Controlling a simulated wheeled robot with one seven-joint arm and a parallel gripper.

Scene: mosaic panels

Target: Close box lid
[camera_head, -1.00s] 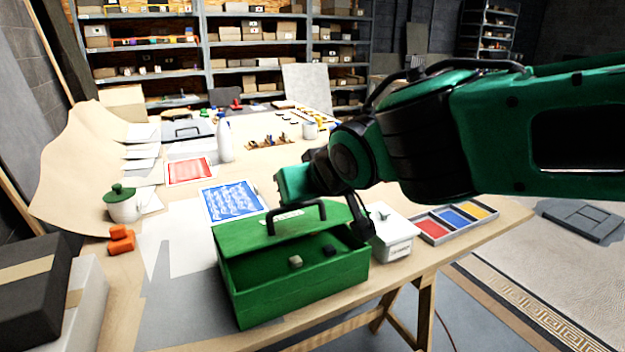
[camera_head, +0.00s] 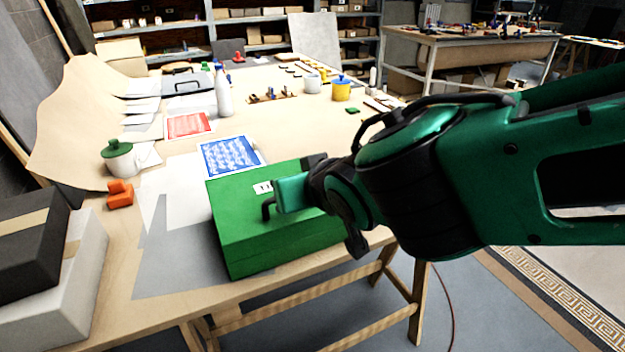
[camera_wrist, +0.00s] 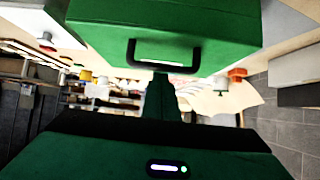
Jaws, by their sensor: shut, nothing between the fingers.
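The green box (camera_head: 285,248) stands on the table in the head view. Its lid (camera_head: 240,200) lies flat over the top, and no open gap shows; the right part is hidden behind my arm. The lid's black handle (camera_head: 268,208) is partly covered by my gripper (camera_head: 288,194), which is at the lid's front middle. In the wrist view the box (camera_wrist: 165,20) and its handle (camera_wrist: 165,65) fill the top, with the green tip of my gripper (camera_wrist: 160,85) close to the handle. I cannot tell whether they touch. My gripper is shut and empty.
A blue patterned panel (camera_head: 230,156) and a red one (camera_head: 188,125) lie behind the box. A white pot with a green lid (camera_head: 120,160), an orange block (camera_head: 119,195) and stacked boxes (camera_head: 60,290) are at left. The grey mat (camera_head: 180,262) left of the box is clear.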

